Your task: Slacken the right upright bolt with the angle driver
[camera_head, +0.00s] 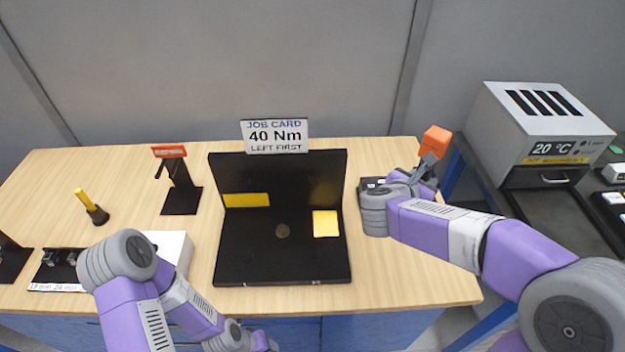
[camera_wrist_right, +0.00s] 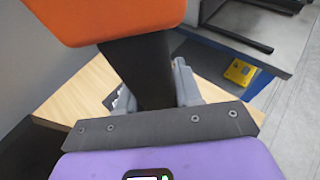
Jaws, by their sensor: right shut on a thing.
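My right gripper (camera_head: 425,168) is shut on the dark handle of the angle driver (camera_head: 436,140), whose orange block end points up, above the table's right end. In the right wrist view the orange block (camera_wrist_right: 115,15) fills the top and the black handle (camera_wrist_right: 145,72) runs down between the fingers (camera_wrist_right: 160,90). The black fixture (camera_head: 280,265) stands mid-table, to the left of the driver and apart from it. I cannot make out the right upright bolt. My left arm is at the lower left, its gripper out of view.
A job card (camera_head: 276,136) reading "40 Nm, left first" tops the fixture. A black stand (camera_head: 181,195) with a red sign and a yellow-handled tool (camera_head: 91,206) are to its left. A dark item (camera_head: 371,183) lies partly behind my right wrist. A grey oven (camera_head: 540,130) stands right.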

